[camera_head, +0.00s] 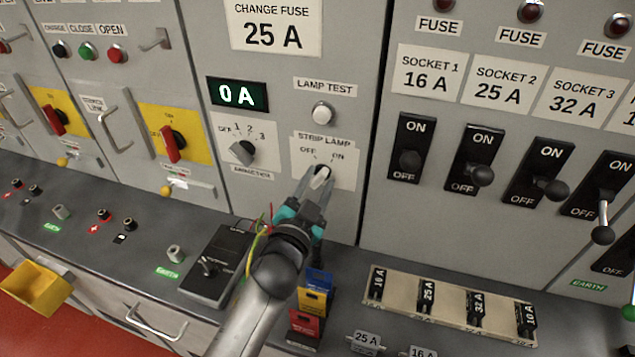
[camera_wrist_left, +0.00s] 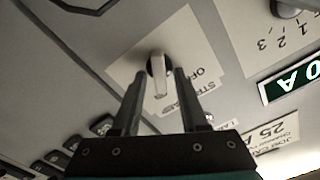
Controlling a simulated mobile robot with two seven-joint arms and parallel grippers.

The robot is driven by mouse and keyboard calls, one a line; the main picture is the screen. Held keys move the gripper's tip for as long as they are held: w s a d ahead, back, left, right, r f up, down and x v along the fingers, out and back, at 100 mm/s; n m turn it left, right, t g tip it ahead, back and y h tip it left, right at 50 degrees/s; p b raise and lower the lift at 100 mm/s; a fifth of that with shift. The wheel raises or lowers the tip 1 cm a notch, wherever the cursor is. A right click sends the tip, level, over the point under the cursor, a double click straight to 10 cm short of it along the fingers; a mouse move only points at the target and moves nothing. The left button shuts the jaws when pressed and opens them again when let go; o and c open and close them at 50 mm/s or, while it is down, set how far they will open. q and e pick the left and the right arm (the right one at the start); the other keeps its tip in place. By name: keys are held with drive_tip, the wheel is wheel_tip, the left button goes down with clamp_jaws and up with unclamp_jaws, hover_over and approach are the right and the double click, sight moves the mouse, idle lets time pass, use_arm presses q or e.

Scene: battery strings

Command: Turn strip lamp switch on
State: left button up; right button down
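The strip lamp switch (camera_head: 321,174) is a rotary knob with a pale handle on a white plate (camera_head: 344,174) marked OFF and ON, under the lamp test button. In the left wrist view the knob (camera_wrist_left: 159,75) sits between the two fingers. My left gripper (camera_head: 314,188) is at the switch, and its fingers (camera_wrist_left: 160,85) are apart on both sides of the handle. A narrow gap seems to show, but contact is hard to judge. The ON mark is hidden in the wrist view, and I cannot tell which mark the handle points at. My right gripper is not in view.
The ammeter selector knob (camera_head: 243,151) is left of the switch, and the lamp test button (camera_head: 323,112) is above. Black socket switches (camera_head: 410,148) stand to the right. A black box (camera_head: 219,262), stacked coloured blocks (camera_head: 312,300) and a fuse tray (camera_head: 452,303) are on the ledge below.

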use_arm(q)
drive_tip(key=shift+s, duration=0.1)
drive_tip(key=v, duration=1.5)
drive_tip(key=shift+a+b, duration=0.1)
drive_tip(key=shift+b, duration=0.2)
